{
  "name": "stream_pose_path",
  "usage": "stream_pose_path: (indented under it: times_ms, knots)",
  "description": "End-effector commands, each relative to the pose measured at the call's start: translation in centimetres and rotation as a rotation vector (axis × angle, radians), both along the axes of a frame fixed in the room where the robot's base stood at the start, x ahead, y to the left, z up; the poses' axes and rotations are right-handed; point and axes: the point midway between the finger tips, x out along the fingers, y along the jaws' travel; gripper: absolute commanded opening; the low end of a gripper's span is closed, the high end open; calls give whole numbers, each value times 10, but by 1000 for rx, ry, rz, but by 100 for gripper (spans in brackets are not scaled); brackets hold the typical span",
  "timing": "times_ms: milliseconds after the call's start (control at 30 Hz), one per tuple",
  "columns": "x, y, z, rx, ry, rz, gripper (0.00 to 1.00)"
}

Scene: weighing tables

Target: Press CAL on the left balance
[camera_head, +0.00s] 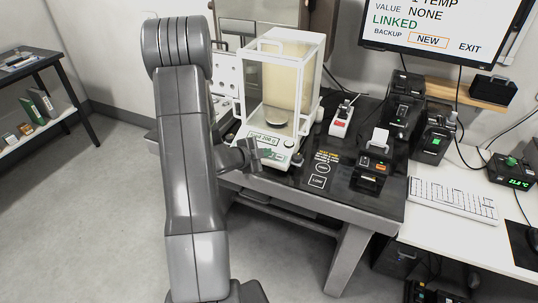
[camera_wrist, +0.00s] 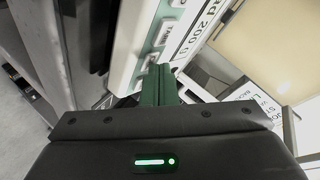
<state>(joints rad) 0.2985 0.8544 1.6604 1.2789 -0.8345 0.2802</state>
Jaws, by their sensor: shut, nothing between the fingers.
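A white balance (camera_head: 266,133) with a clear draft shield stands on the dark table in the head view. Its front display reads "Load 200 g", and a round pan shows inside the shield. The balance's front panel (camera_wrist: 140,35) fills the upper middle of the wrist view, with part of the display and some small keys. I cannot read CAL on any key. My gripper (camera_head: 256,154) is at the front of this panel in the head view. In the wrist view its green fingers (camera_wrist: 159,76) are together and empty, close to the keys. I cannot tell whether they touch.
A white and red device (camera_head: 342,119), a small printer-like device (camera_head: 371,172) and black instruments (camera_head: 403,100) stand to the right. A keyboard (camera_head: 452,200) lies on the white desk. A monitor (camera_head: 430,28) shows "LINKED". My arm hides the table's left part.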

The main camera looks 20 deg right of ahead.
Motion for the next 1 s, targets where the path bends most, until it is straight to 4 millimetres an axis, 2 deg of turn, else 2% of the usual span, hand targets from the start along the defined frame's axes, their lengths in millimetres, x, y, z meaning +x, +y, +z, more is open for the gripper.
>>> stream_pose_path:
  times_ms: [233, 500, 867, 1000]
  knots:
    - [0, 1, 2, 0, 0, 0, 0]
    - [-3, 4, 15, 0, 0, 0, 0]
    - [-4, 4, 15, 0, 0, 0, 0]
    - [-5, 6, 23, 0, 0, 0, 0]
